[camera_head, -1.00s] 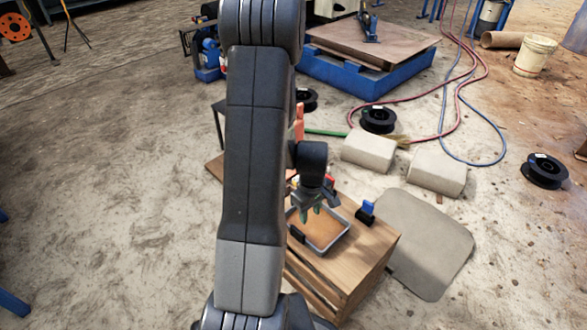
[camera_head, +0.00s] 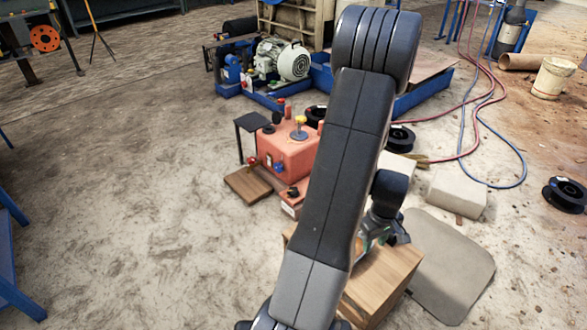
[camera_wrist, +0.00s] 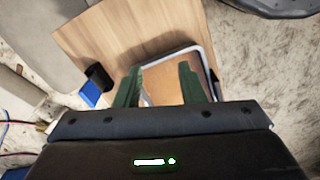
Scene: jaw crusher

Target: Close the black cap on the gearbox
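The salmon-red gearbox (camera_head: 285,150) stands on the ground left of my arm in the head view. A small black round piece (camera_head: 277,118) stands up at its top and looks like the black cap, raised; its hinge is too small to make out. A dark round spot (camera_head: 268,129) lies on the top just beside it. My gripper (camera_wrist: 158,82) is open, its two green fingers apart with nothing between them. It is over the wooden crate, right of and nearer than the gearbox. In the head view my arm partly hides the gripper.
The wooden crate (camera_wrist: 135,38) bears a shallow tray (camera_wrist: 206,62) and a blue-and-black item (camera_wrist: 93,88). A yellow-topped fitting (camera_head: 300,121) rises from the gearbox. A black side table (camera_head: 251,123) and wooden board (camera_head: 248,185) adjoin it. Open floor lies to the left.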

